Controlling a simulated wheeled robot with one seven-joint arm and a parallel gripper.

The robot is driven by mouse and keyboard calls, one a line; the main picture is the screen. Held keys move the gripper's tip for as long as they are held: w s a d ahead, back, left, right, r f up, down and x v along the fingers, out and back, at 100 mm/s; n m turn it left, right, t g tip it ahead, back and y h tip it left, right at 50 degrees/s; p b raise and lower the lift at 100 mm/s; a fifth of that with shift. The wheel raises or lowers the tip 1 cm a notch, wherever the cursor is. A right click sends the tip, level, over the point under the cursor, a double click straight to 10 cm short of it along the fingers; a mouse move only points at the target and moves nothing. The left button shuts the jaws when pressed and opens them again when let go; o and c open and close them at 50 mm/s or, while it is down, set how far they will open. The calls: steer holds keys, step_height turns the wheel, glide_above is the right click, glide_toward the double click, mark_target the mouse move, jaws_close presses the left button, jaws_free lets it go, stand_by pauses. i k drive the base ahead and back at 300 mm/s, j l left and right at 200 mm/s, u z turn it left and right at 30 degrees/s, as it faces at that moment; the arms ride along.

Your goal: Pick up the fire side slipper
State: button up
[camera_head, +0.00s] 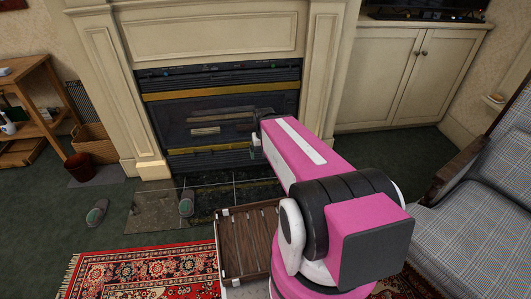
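Two grey slippers lie on the floor in front of the fireplace. One slipper (186,204) lies on the dark hearth tiles, nearer the fire. My pink and white arm reaches out from the lower right toward the fireplace. My gripper (257,146) is at its far end, up and to the right of both slippers and well apart from them. It is small and partly hidden by the arm, so its fingers are unclear.
The fireplace (222,75) stands ahead, with hearth tiles (150,209) before it. A red patterned rug (140,272) lies in front. A wooden slatted tray (248,243) is beside my arm. A dark red pot (80,167), basket (95,143) and wooden shelf (40,128) stand left; a plaid armchair (490,190) stands right.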

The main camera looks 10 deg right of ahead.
mark_target(94, 218)
steer(key=j+u, duration=0.35)
steer(key=k+j+u, duration=0.1)
steer(key=u, duration=0.25)
steer(key=j+u, duration=0.35)
steer(key=j, duration=0.45)
steer(key=i+j+u, duration=0.15)
steer(key=j, duration=0.3)
steer(key=i+j, duration=0.1)
steer(key=j, duration=0.4)
steer(key=j+u, duration=0.1)
steer(key=j, duration=0.35)
steer(key=i+j, duration=0.15)
steer(key=j, duration=0.3)
steer(key=i+j+u, duration=0.15)
steer(key=j, duration=0.3)
steer(key=i+j, duration=0.1)
steer(key=j, duration=0.35)
